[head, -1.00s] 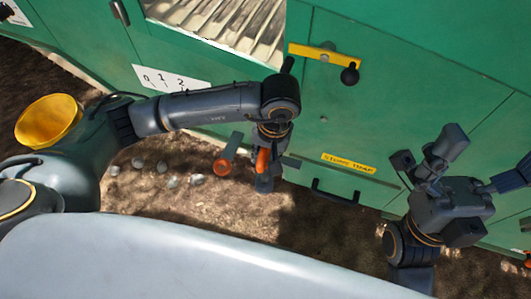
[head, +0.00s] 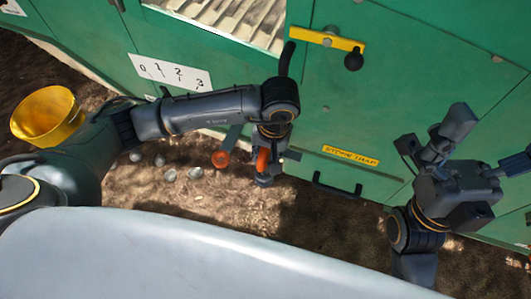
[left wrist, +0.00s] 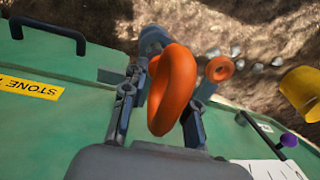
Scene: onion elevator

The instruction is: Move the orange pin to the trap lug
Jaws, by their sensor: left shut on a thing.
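My left gripper (left wrist: 158,105) is shut on the orange pin (left wrist: 172,88), whose thick orange loop stands between the two fingers in the left wrist view. In the head view the orange pin (head: 263,159) shows below my left wrist, in front of the green machine's lower edge. A bracket with an orange round end (head: 221,159) sticks out just left of the pin; its orange ring (left wrist: 220,68) also shows in the left wrist view, apart from the pin. I cannot tell if this is the trap lug. My right gripper (head: 440,140) is raised at the right, its finger opening unclear.
A green panel carries a yellow "STONE TRAP" label (head: 350,156) and a black handle (head: 337,186). A yellow bar with a black knob (head: 353,60) is above. A yellow bucket (head: 45,115) stands at the left. Several stones (head: 170,175) lie on the ground.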

